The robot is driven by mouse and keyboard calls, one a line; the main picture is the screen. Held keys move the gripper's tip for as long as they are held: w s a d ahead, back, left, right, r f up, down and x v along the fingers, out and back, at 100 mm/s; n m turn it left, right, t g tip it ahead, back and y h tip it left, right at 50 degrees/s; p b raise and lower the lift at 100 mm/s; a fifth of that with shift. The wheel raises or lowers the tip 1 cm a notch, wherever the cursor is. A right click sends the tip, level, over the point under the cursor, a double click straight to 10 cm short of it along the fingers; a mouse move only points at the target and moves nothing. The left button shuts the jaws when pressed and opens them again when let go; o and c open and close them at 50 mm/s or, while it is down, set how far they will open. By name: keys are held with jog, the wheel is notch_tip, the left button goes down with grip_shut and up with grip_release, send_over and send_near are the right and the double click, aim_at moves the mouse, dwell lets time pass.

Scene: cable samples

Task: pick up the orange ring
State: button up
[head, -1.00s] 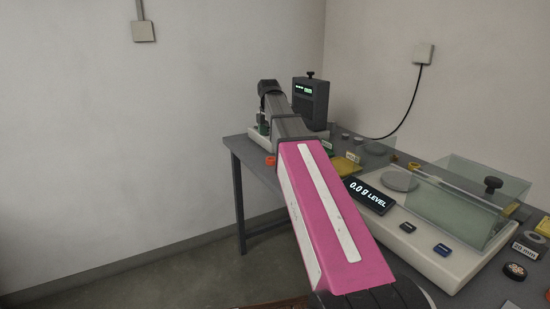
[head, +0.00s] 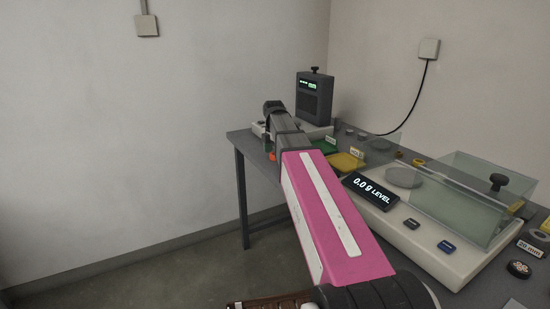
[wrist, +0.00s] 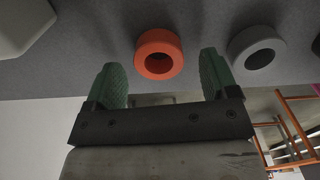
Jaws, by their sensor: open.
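The orange ring (wrist: 159,54) lies on the grey tabletop in the wrist view, near the table edge. My gripper (wrist: 160,80) is open, with its two green fingers apart. The ring shows between and just beyond the fingertips, and nothing is held. In the head view a small orange part of the ring (head: 272,156) shows beside the end of my arm, which hides most of my gripper there.
A grey ring (wrist: 256,47) lies right of the orange one. A pale block-like thing (wrist: 22,25) is at the wrist view's upper left. In the head view a dark box with a display (head: 314,98), a yellow tray (head: 346,163) and a balance (head: 440,247) stand on the table.

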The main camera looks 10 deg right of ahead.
jog(key=shift+f, duration=0.4)
jog(key=c, duration=1)
jog(key=shift+r, duration=0.1)
